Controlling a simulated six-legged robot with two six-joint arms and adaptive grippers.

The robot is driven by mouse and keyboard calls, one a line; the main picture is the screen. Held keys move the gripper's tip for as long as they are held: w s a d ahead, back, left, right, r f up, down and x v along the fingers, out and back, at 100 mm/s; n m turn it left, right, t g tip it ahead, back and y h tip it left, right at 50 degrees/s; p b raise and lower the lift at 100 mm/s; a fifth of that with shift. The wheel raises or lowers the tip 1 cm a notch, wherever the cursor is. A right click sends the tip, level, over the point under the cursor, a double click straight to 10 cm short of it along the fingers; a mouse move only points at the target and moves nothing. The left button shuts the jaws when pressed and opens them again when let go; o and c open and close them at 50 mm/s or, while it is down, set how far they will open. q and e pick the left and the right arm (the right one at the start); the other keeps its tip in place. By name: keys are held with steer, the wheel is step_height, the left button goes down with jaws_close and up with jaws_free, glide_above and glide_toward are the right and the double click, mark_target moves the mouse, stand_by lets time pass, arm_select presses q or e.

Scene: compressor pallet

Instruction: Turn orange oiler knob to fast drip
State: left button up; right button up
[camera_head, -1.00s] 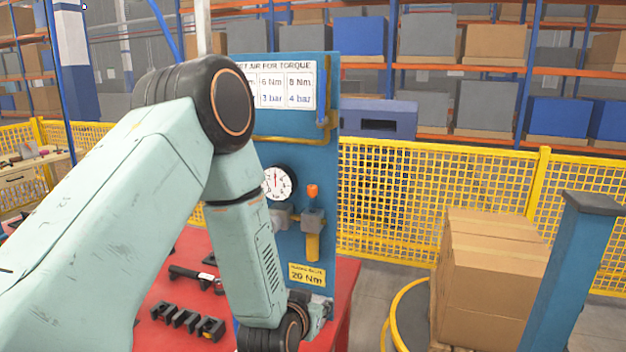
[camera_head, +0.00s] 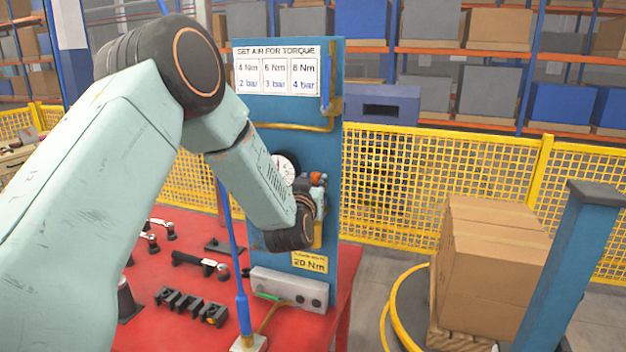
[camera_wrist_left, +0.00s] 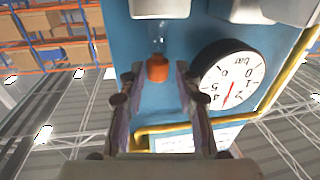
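The orange oiler knob (camera_head: 316,177) sits on top of the oiler on the blue panel, partly hidden by my left arm. My left gripper (camera_head: 318,192) is at the oiler, seen small from behind. In the left wrist view the orange knob (camera_wrist_left: 157,69) lies between the two fingertips of my left gripper (camera_wrist_left: 159,74), with a clear glass part beyond it. The fingers look apart, with a small gap on each side of the knob. My right gripper is not in view.
The round pressure gauge (camera_head: 288,168) is close beside the oiler and also shows in the wrist view (camera_wrist_left: 229,80). A yellow pipe (camera_head: 290,127) runs above it. The red table (camera_head: 180,325) carries black parts and a grey box (camera_head: 287,288).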

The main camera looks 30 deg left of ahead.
arm_select(q)
steer(key=shift+w+d+r, duration=0.1)
steer(key=shift+w+r, duration=0.1)
steer(key=shift+w, duration=0.05)
steer(key=shift+f, duration=0.1)
steer(key=shift+w+a+f, duration=0.1)
steer(key=shift+a, duration=0.1)
steer(key=shift+c, duration=1.4)
jaws_close()
